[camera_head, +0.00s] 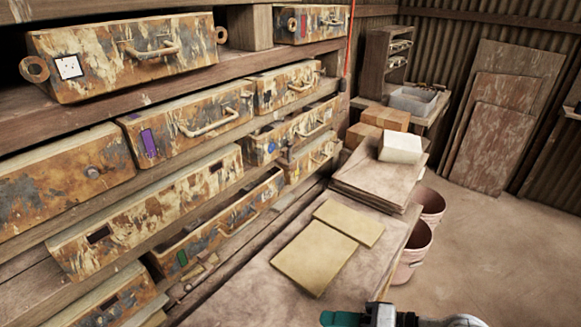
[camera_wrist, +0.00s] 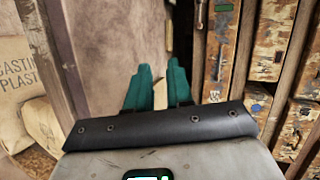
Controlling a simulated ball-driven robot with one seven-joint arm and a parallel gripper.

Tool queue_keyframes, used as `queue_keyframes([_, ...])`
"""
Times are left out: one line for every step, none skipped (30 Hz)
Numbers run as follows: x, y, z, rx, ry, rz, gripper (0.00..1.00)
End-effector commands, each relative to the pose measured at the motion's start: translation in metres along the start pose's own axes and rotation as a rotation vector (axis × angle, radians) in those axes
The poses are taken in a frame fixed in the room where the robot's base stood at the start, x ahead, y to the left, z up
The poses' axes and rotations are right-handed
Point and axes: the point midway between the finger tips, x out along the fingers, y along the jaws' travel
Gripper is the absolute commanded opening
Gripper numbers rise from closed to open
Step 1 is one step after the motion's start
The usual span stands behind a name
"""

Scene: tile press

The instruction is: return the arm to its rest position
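My gripper (camera_wrist: 160,70) shows in the wrist view as two teal fingers with a narrow gap between them. A pale beige patch shows low between the fingers; I cannot tell whether it lies in the gap or beyond it. In the head view, my gripper (camera_head: 341,318) is at the bottom edge, partly cut off, with a teal finger pointing left over the near end of the workbench (camera_head: 262,295). It is apart from the tan boards on the bench.
Rusty drawers (camera_head: 125,50) line the left side; one low drawer (camera_head: 218,228) stands open. Tan boards (camera_head: 314,257), a paper stack (camera_head: 378,180) and a white block (camera_head: 401,147) lie on the bench. Pink buckets (camera_head: 414,247) stand right of it. The floor further right is clear.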

Motion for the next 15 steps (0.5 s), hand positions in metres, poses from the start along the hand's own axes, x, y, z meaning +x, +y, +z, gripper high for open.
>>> queue_keyframes([-0.001,0.006,0.002,-0.015,0.009,0.028,0.21])
queue_keyframes([-0.002,0.010,0.003,-0.023,0.016,0.047,0.21])
queue_keyframes([-0.004,0.017,0.004,-0.037,0.026,0.076,0.21])
queue_keyframes([-0.006,0.021,0.005,-0.049,0.033,0.097,0.21])
queue_keyframes([-0.008,0.026,0.006,-0.061,0.042,0.123,0.21])
queue_keyframes([-0.011,0.033,0.008,-0.078,0.053,0.156,0.21])
queue_keyframes([-0.014,0.039,0.009,-0.091,0.062,0.184,0.21])
queue_keyframes([-0.016,0.044,0.010,-0.105,0.070,0.211,0.21])
queue_keyframes([-0.021,0.051,0.012,-0.126,0.082,0.252,0.21])
queue_keyframes([-0.024,0.057,0.013,-0.142,0.090,0.284,0.21])
queue_keyframes([-0.029,0.064,0.015,-0.161,0.099,0.321,0.21])
queue_keyframes([-0.036,0.072,0.018,-0.188,0.111,0.375,0.21])
queue_keyframes([-0.042,0.079,0.020,-0.210,0.120,0.419,0.21])
queue_keyframes([-0.049,0.086,0.023,-0.233,0.130,0.468,0.21])
queue_keyframes([-0.059,0.095,0.027,-0.269,0.141,0.537,0.21])
